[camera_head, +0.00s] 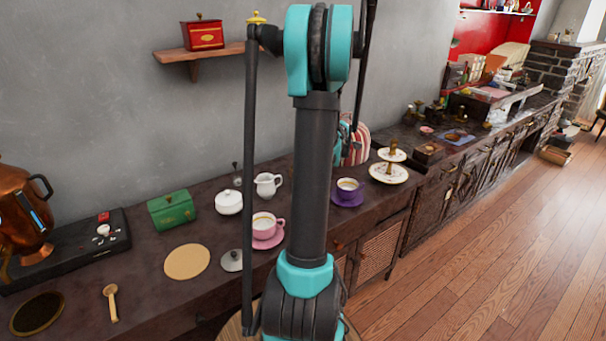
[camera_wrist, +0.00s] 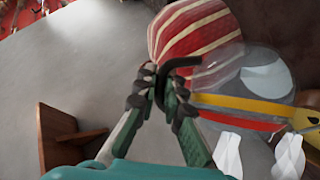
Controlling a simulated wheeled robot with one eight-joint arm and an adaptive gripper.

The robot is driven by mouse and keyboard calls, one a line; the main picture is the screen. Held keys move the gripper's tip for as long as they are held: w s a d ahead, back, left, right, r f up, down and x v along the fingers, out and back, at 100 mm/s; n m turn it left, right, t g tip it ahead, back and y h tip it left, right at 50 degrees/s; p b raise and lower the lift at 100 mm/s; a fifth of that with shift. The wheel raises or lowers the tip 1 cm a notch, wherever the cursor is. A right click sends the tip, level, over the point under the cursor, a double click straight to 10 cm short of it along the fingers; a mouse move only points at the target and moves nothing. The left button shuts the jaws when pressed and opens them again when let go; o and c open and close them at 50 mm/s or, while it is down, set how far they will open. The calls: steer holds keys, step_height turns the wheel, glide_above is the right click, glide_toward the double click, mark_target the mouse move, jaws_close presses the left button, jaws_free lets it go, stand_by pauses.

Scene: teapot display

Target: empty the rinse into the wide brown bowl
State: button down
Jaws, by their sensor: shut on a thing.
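My gripper (camera_wrist: 160,92) is shut on a dark curved handle (camera_wrist: 182,62) in the wrist view. The handle appears to belong to a clear, glass-like vessel (camera_wrist: 236,78) just right of the fingertips; yellow and red bands show on or through it. I cannot tell what is inside. In the head view my arm hides most of my gripper (camera_head: 346,136) and the vessel. A round dark brown, shallow piece (camera_head: 37,314) with a lighter rim lies at the counter's front left; it may be the wide brown bowl, but its depth is unclear.
A striped cosy (camera_head: 357,146) stands behind my gripper. The counter holds a copper kettle (camera_head: 22,215), green box (camera_head: 171,210), white sugar pot (camera_head: 229,202), creamer (camera_head: 268,185), pink cup (camera_head: 267,226), purple saucer (camera_head: 347,198) with cup, tiered plates (camera_head: 388,174), tan mat (camera_head: 187,262) and wooden spoon (camera_head: 111,302).

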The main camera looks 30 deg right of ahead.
steer(key=shift+w+a+r+n+h+p, duration=0.3)
steer(key=shift+a+r+h, duration=0.1)
steer(key=shift+a+r, duration=0.25)
steer(key=s+d+f+m+y, duration=0.1)
steer(key=d+f+y, duration=0.1)
steer(key=d+f, duration=0.1)
steer(key=s+d+f+m+y+b, duration=0.1)
steer(key=s+d+f+m+y, duration=0.1)
steer(key=d+f, duration=0.2)
steer(key=s+d+f+m+t+y+b, duration=0.1)
steer(key=s+d+f+m, duration=0.1)
steer(key=f, duration=0.4)
steer(key=shift+d+f+y, duration=0.35)
steer(key=shift+d+y, duration=0.05)
steer(key=shift+d, duration=0.4)
step_height(320, 180, up, 7)
steer(key=d+m+y+b, duration=0.1)
steer(key=shift+s+f+t+b, duration=0.15)
steer(key=shift+s+t+b, duration=0.05)
steer(key=shift+t+b, duration=0.2)
